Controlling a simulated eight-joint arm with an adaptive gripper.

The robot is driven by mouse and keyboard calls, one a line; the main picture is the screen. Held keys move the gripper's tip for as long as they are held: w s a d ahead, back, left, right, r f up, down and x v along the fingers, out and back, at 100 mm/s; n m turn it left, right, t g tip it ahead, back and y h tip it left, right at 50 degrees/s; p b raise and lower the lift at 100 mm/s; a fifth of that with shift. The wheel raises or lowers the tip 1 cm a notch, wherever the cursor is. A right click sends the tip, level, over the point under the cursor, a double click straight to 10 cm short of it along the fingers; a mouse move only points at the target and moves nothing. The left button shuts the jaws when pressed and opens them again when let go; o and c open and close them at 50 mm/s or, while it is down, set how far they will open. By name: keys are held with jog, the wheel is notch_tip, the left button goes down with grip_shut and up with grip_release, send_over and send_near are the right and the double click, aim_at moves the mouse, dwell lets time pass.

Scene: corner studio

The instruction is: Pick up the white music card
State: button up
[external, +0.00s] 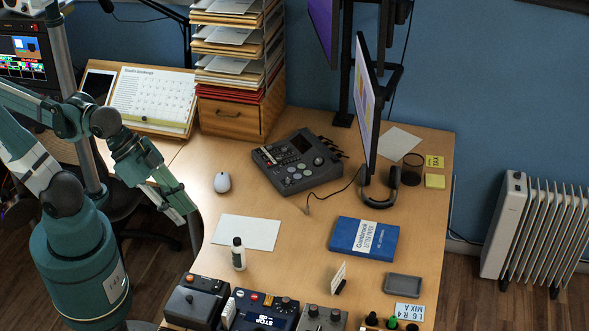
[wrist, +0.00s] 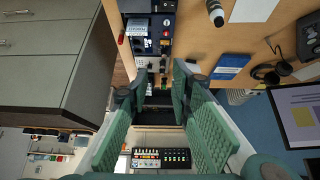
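A small white card (external: 339,273) stands tilted in a dark holder near the desk's front, between the blue book and the control boxes. Its print is too small to read, so I cannot confirm it is the music card. My gripper (external: 187,208) hangs beside the desk's left edge, well left of both cards. In the wrist view my gripper (wrist: 161,82) has its green fingers spread, with nothing held between them.
A blue book (external: 363,238), a white sheet (external: 246,232), a small bottle (external: 238,254) and a white mouse (external: 222,182) lie or stand on the desk. Control boxes (external: 262,310) line the front edge. A grey tray (external: 403,286) is at the right. A monitor (external: 366,100) rises behind.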

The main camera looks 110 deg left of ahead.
jog(key=shift+w, duration=0.15)
jog(key=shift+c, duration=0.5)
jog(key=w+a+f+n+g+h, duration=0.1)
jog(key=w+a+n+g, duration=0.2)
jog(key=w, duration=0.9)
jog(key=w+a+f+n+g+h, duration=0.1)
jog(key=w+a+n, duration=0.4)
jog(key=w, duration=0.6)
jog(key=w+a+f+n+g+h, duration=0.1)
jog(key=w+a+f+n, duration=0.2)
jog(key=w+a+f, duration=0.2)
jog(key=w+a+f+n+g+h, duration=0.1)
jog(key=w+a+f+n, duration=0.3)
jog(key=w+f, duration=0.7)
notch_tip(320, 180, down, 5)
jog(key=shift+a+f+g+h, duration=0.25)
jog(key=shift+a+g, duration=0.25)
jog(key=shift+a, duration=0.6)
jog(key=shift+w, duration=0.1)
jog(key=shift+x, duration=1.2)
